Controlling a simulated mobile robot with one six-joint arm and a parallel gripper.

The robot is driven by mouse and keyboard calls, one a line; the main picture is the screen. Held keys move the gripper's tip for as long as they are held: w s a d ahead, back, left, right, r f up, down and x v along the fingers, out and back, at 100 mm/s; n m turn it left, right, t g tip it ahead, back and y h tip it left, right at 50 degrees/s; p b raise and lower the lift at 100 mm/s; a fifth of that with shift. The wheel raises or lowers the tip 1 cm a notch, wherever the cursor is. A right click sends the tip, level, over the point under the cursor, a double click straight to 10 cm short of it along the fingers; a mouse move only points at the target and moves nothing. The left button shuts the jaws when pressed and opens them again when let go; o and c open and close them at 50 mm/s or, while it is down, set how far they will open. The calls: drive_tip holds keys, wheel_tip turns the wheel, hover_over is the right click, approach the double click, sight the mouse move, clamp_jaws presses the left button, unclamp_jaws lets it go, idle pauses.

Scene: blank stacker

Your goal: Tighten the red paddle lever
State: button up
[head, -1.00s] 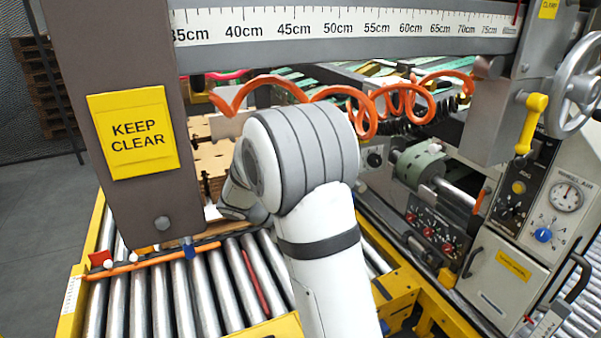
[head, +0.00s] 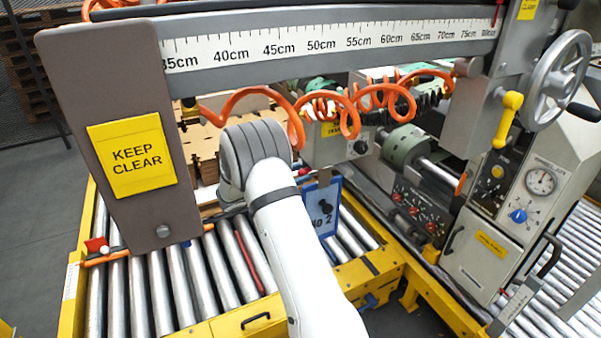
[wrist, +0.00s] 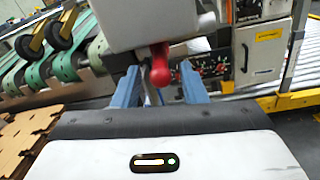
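I see no clear contact between fingers and lever. In the head view, a small red part (head: 304,171) shows just right of my arm's bend, below the ruler beam. My gripper is hidden behind my arm there.
The ruler beam (head: 340,42) crosses above, with orange coiled hose (head: 245,101) under it. A "KEEP CLEAR" post (head: 85,95) stands left of my arm. A blue-framed sign (head: 322,208) is close on its right. Metal rollers (head: 170,290) lie below. A red flag-like piece (head: 96,245) sits at far left.

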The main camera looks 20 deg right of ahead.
drive_tip(key=shift+d, duration=0.75)
clamp_jaws()
drive_tip(key=shift+a, duration=0.1)
